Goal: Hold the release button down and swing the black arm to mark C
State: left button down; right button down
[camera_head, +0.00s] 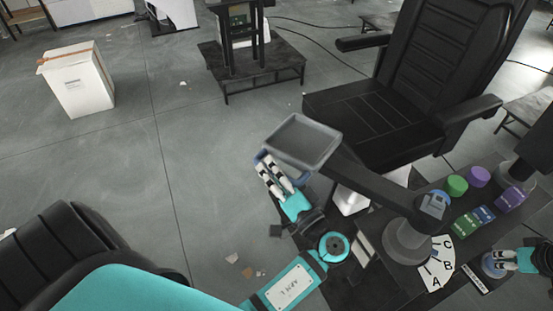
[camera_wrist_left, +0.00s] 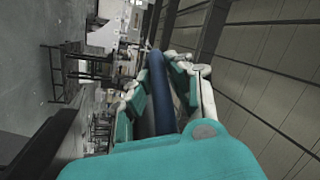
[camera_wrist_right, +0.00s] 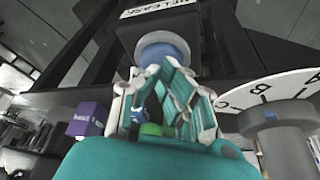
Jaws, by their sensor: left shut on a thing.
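The black arm (camera_head: 375,187) runs from a grey round post (camera_head: 406,241) up and left to a grey tray (camera_head: 303,141). My left gripper (camera_head: 268,168) is shut on a blue handle beside the tray; the handle shows as a blue bar between the fingers in the left wrist view (camera_wrist_left: 160,88). A white dial (camera_head: 437,265) with marks A, B and C lies right of the post. My right gripper (camera_head: 507,262) has its fingertips close together at the blue release button (camera_head: 490,261). In the right wrist view the button (camera_wrist_right: 163,47) is just beyond the fingertips; contact is unclear.
Green and purple cylinders (camera_head: 457,185) and several coloured boxes (camera_head: 466,224) stand on the dark bench behind the dial. A black chair (camera_head: 370,125) is close behind the arm. A white box (camera_head: 77,82) stands far left. Open floor (camera_head: 130,160) lies left of the tray.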

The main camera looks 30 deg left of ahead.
pick_arm(q)
jog(key=shift+s+d, duration=0.1)
jog(key=shift+s, duration=0.05)
jog(key=c, duration=1.2)
grip_release()
jog(key=shift+c, duration=0.2)
